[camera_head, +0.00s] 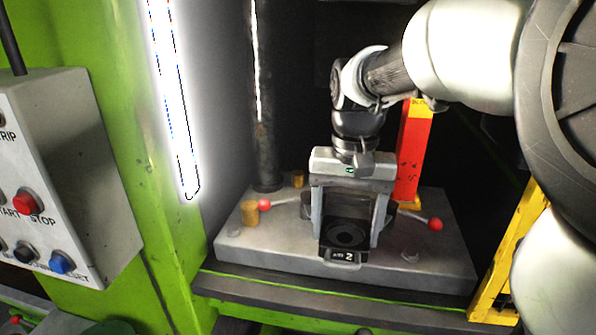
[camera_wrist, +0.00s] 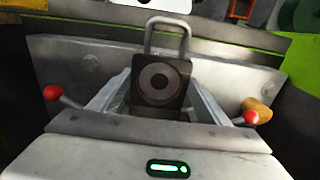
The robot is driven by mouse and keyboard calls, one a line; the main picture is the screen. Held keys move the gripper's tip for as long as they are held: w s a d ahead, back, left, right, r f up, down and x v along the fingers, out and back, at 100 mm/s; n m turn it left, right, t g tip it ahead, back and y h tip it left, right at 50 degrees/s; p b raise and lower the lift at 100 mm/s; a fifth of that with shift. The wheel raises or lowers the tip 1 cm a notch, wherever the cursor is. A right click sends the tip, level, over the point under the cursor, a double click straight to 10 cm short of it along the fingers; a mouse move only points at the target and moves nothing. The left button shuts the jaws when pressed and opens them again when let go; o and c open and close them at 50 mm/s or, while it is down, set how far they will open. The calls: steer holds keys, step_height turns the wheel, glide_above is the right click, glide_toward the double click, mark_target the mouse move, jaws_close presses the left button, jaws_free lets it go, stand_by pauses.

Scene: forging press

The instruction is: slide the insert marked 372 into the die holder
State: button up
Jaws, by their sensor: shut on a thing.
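The insert (camera_head: 347,233) is a dark block with a round recessed ring on top. In the head view its front label shows a clear 2; the characters before it are too small to read surely. My gripper (camera_head: 348,228) points down and is shut on the insert, one finger at each side. The wrist view also shows the insert (camera_wrist: 161,84), with a metal loop handle on its far side. The insert is over the front part of the grey press bed (camera_head: 290,245). The die holder is mostly hidden behind my gripper, and I cannot tell whether the insert touches it.
Levers with red knobs stand left (camera_head: 264,204) and right (camera_head: 435,224) of my gripper. A brass-coloured cylinder (camera_head: 250,213) is beside the left knob. A red post (camera_head: 411,155) rises behind. A button box (camera_head: 62,180) hangs on the green frame at left.

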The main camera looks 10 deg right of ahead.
steer(key=o, duration=2.2)
steer(key=shift+c, duration=0.2)
steer(key=shift+f, duration=0.1)
